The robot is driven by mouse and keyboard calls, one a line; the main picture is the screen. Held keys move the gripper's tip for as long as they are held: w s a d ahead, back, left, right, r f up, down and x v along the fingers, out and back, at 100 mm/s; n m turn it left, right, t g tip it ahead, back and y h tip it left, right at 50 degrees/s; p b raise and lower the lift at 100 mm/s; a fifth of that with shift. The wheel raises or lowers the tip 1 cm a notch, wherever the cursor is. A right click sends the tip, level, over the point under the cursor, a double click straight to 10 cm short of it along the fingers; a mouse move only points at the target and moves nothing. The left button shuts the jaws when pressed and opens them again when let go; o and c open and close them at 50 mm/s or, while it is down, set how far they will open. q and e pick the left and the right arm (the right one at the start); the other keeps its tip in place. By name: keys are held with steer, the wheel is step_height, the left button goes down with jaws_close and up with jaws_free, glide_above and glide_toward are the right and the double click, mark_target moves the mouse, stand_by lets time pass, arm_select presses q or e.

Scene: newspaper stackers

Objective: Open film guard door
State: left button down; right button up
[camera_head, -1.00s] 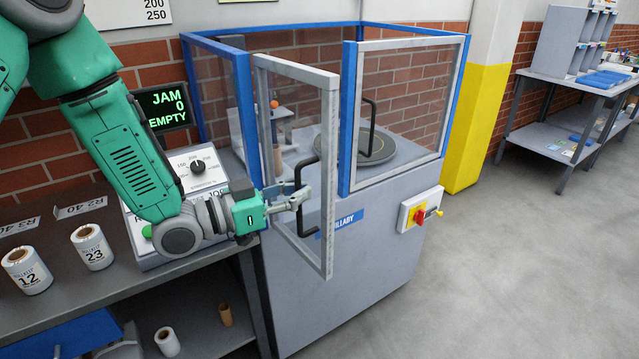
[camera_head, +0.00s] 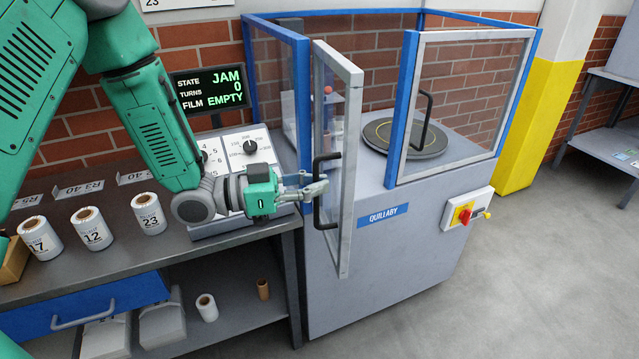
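The film guard door (camera_head: 349,160) is a clear panel in a grey frame, swung outward from the blue-framed guard of the grey wrapping machine (camera_head: 375,265). It stands ajar, with a gap to its right. Its black handle (camera_head: 317,190) is on the side facing my arm. My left gripper (camera_head: 318,187) is at the handle, with its fingers around or against the bar; I cannot tell whether they are fully shut on it. Behind the guard is a round dark turntable (camera_head: 404,137). My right gripper is not in view.
A bench (camera_head: 90,262) on the left holds film rolls (camera_head: 92,228), a control panel with a dial (camera_head: 250,146), and a display (camera_head: 208,89) reading JAM. A red and yellow switch (camera_head: 463,214) sits on the machine's front. Open floor lies at the right.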

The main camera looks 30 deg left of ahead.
arm_select(q)
steer(key=c, duration=1.6)
jaws_free()
steer(key=shift+w+a+f, duration=0.1)
steer(key=shift+a, duration=0.1)
steer(key=v, duration=1.2)
steer(key=shift+w, duration=0.1)
